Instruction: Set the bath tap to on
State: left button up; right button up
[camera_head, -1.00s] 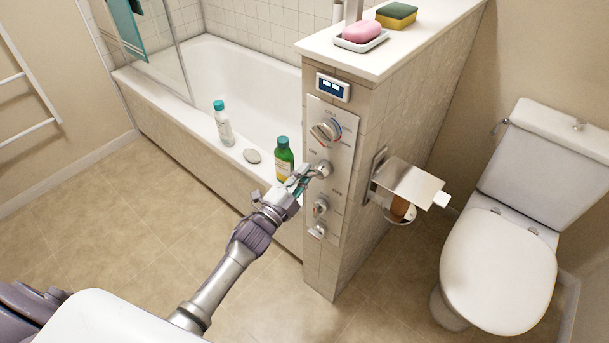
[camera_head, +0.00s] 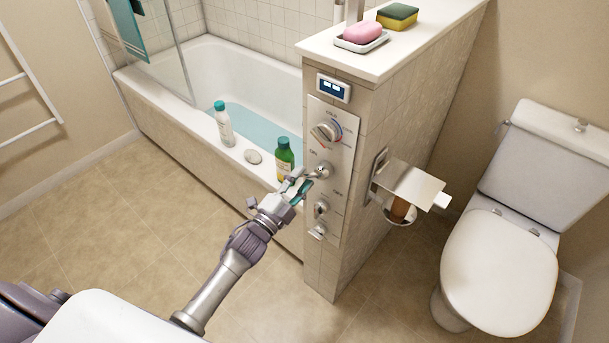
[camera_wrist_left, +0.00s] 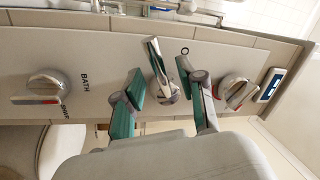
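The bath tap is a chrome lever knob (camera_head: 321,171) on the control panel (camera_head: 345,158) at the end of the tiled half wall. In the left wrist view the tap lever (camera_wrist_left: 156,60) stands between my left fingers. My left gripper (camera_head: 301,186) is open just in front of the tap; its teal finger pads are apart in the left wrist view (camera_wrist_left: 163,80), one on each side of the lever. Whether either pad touches it I cannot tell. Pale blue water (camera_head: 255,132) lies in the bathtub (camera_head: 222,62). My right gripper is not in view.
A dial (camera_head: 326,130) sits above the tap and another knob (camera_head: 320,208) below it. A green bottle (camera_head: 284,158) and a white bottle (camera_head: 223,125) stand on the tub rim. A toilet roll holder (camera_head: 410,184) juts out right of the panel. Floor on the left is clear.

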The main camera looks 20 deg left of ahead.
pick_arm(q)
jog(key=v, duration=1)
jog(key=shift+a+f, duration=0.1)
jog(key=s+a+f+n+g+y+p, duration=0.15)
jog(key=s+f+n+g, duration=0.3)
jog(key=f, duration=0.85)
jog(key=s+f+n+g+y, duration=0.35)
jog(key=s+f, duration=0.25)
jog(key=f, duration=0.8)
jog(key=s+f+n+g, duration=0.2)
jog(key=s+f, duration=0.3)
jog(key=s, duration=0.5)
jog(key=s+d+f+n+g, duration=0.1)
jog(key=s+f+g, duration=0.4)
jog(key=s, duration=0.5)
jog(key=s+f+n+g+p, duration=0.1)
jog(key=s+f+n+g, duration=0.1)
jog(key=s+f, duration=0.4)
jog(key=s+g, duration=0.1)
jog(key=s, duration=0.3)
jog(key=shift+s+d+f+n, duration=0.3)
jog(key=shift+d+f+n, duration=0.05)
jog(key=shift+n, duration=0.05)
